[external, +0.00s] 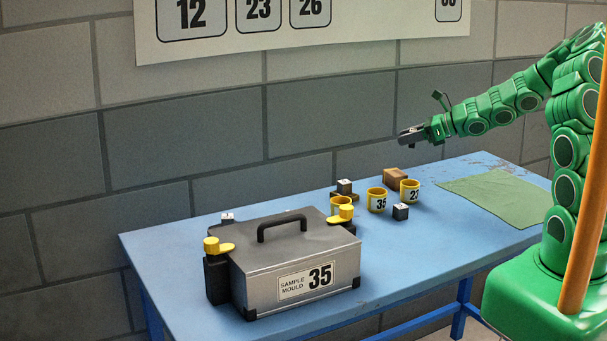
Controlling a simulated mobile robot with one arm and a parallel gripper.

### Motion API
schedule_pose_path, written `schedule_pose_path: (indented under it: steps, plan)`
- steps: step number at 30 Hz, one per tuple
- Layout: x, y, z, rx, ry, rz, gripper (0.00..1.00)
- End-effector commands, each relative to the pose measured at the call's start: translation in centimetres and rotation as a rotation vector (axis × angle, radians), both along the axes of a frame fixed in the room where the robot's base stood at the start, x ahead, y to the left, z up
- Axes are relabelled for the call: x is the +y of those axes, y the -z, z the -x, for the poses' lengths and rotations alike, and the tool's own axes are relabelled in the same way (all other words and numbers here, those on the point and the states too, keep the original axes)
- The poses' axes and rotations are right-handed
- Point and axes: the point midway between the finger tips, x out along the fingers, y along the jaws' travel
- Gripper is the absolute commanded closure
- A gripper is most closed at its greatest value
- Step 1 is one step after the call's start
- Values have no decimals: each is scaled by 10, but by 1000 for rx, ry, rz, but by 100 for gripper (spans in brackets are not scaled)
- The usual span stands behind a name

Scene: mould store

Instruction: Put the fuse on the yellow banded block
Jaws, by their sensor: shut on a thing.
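My gripper (411,136) is in the air above the back of the blue table, near the wall. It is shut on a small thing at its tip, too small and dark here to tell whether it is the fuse. No separate fuse can be made out on the table. Below the gripper are small blocks: a black cube with a pale marked top (344,185) at the back, a similar cube (400,212) in front, and a brown block (393,176) with a yellowish side. I cannot tell which is the yellow banded block.
Yellow numbered cups, marked 35 (377,201) and 23 (410,191), stand among the blocks. A large grey mould case (270,262) with a handle and yellow clamps fills the table's left front. A third cube (227,217) is partly hidden behind it. A bare green mat (490,199) lies at right.

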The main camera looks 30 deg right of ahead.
Motion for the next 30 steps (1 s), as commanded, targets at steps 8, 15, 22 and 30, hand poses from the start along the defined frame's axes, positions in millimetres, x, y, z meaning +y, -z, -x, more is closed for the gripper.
schedule_pose_path:
  steps: [8,15,22,30]
  plan:
    - [1,26,-32,3,-2,0,87]
    - [-1,52,-53,4,0,3,87]
    - [-1,62,-63,2,1,1,87]
    - [0,72,-70,1,0,2,87]
